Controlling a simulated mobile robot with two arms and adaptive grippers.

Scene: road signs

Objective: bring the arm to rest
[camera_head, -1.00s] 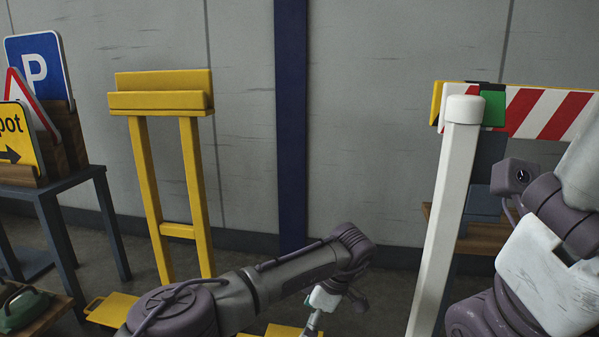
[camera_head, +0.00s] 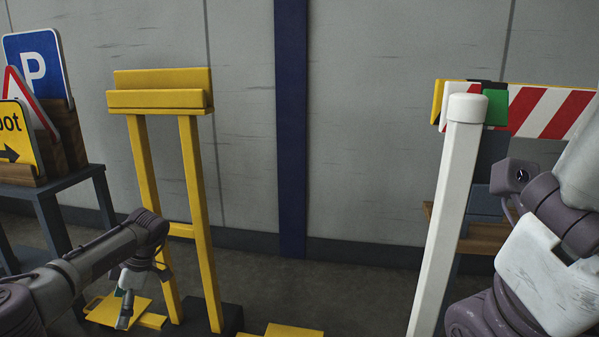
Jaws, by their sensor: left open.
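My left arm reaches in from the lower left, and its gripper (camera_head: 125,318) hangs pointing down, open, with nothing seen between its fingers. It shows in front of the low yellow plate at the foot of the yellow stand (camera_head: 160,101), left of the stand's legs. My right arm (camera_head: 545,265) is folded at the right edge. Its gripper is not in view.
Blue parking, red-edged triangle and yellow arrow signs (camera_head: 20,140) stand in a wooden rack on a dark table (camera_head: 75,184) at left. A white post (camera_head: 450,210) and red-white barrier (camera_head: 540,110) stand at right.

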